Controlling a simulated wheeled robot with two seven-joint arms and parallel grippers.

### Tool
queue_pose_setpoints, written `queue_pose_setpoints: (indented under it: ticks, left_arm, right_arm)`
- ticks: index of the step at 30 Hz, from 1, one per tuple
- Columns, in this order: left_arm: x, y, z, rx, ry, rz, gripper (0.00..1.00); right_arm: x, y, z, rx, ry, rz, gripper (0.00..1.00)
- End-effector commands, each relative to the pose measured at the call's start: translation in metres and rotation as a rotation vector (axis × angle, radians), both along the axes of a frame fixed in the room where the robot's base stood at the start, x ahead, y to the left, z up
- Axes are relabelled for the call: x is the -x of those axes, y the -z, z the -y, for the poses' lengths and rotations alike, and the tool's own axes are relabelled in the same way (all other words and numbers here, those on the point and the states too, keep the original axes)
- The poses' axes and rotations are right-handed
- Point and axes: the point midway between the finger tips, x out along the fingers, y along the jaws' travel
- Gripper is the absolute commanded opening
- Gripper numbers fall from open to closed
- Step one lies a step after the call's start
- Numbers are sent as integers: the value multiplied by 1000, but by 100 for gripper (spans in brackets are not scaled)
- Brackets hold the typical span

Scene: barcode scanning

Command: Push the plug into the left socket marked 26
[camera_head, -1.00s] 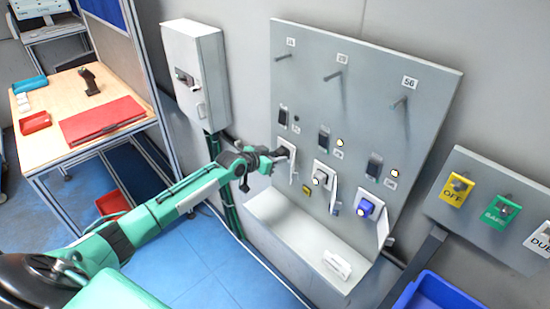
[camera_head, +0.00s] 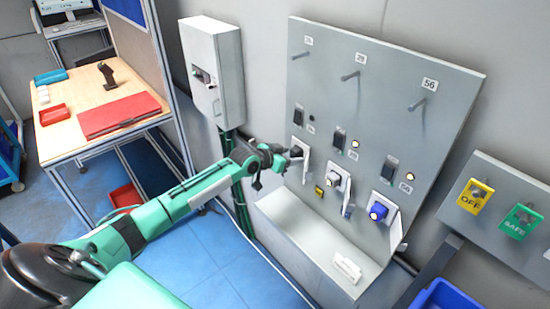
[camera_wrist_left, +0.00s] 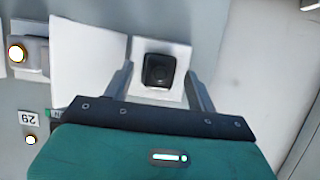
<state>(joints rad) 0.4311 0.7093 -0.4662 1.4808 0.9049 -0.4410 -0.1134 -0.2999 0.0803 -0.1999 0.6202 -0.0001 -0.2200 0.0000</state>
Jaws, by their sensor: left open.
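The left socket (camera_head: 306,166) is a white plate with an open cover at the left of the grey panel. A dark plug (camera_wrist_left: 158,70) sits at the middle of this plate in the left wrist view; how deep it is seated I cannot tell. My left gripper (camera_head: 284,156) is at this socket, and its fingers (camera_wrist_left: 160,85) stand apart on either side of the plug, with visible gaps. The label (camera_head: 308,41) above this column is small and appears to read 26. My right gripper is not in view.
The grey panel (camera_head: 400,130) also carries a middle socket with a grey plug (camera_head: 336,181) and a right socket with a blue plug (camera_head: 379,211). Pegs project above them. A white ledge (camera_head: 300,229) lies below, and a grey box (camera_head: 214,70) hangs left of the panel.

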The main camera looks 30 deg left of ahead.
Motion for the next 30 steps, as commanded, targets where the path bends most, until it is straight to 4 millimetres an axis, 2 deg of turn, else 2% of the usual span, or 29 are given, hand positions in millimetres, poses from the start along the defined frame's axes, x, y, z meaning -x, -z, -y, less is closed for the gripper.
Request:
queue_pose_setpoints:
  ticks: [18,24,30]
  left_arm:
    - [95,-38,-33,-5,1,1,58]
    - [109,-47,-38,-3,0,0,58]
    - [113,-50,-39,-1,1,2,58]
  right_arm:
    - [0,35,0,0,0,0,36]
    - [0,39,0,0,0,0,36]
    - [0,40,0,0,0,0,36]
